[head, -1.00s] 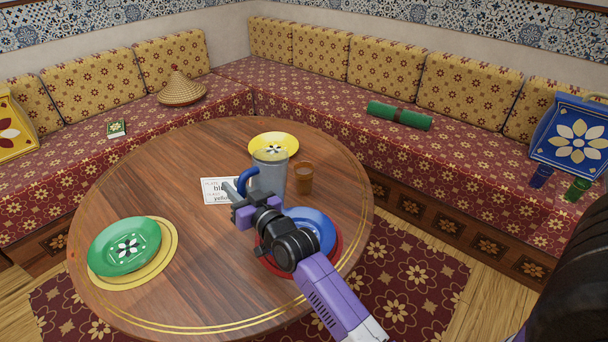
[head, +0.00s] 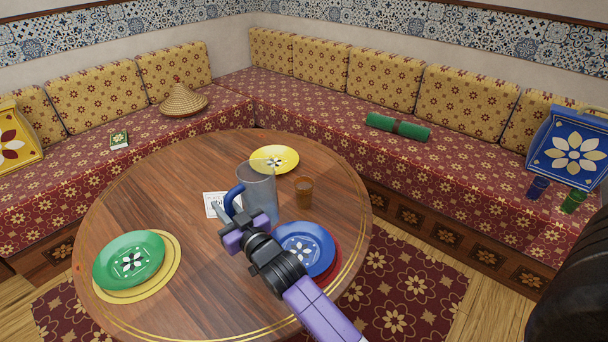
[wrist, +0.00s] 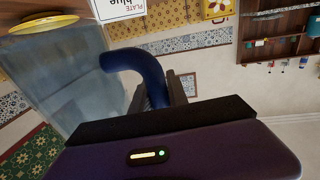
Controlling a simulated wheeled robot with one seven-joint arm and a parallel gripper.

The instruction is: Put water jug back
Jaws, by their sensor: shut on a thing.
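The water jug (head: 260,190) is a clear grey pitcher with a blue handle, near the middle of the round table in the head view. My gripper (head: 231,217) is shut on its blue handle, at the jug's front left. In the wrist view the clear jug body (wrist: 60,75) fills the left side, and the blue handle (wrist: 137,66) runs down between the dark fingers (wrist: 160,95). The jug looks roughly upright in the head view. I cannot tell whether its base touches the table, as my arm partly hides that area.
On the table (head: 190,200) are a yellow plate (head: 288,155), an amber glass (head: 304,190), a printed card (head: 211,203), a blue plate (head: 318,244) on a red mat (head: 331,276) and a green plate (head: 150,250) on a yellow mat (head: 172,272). The table's left middle is clear.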

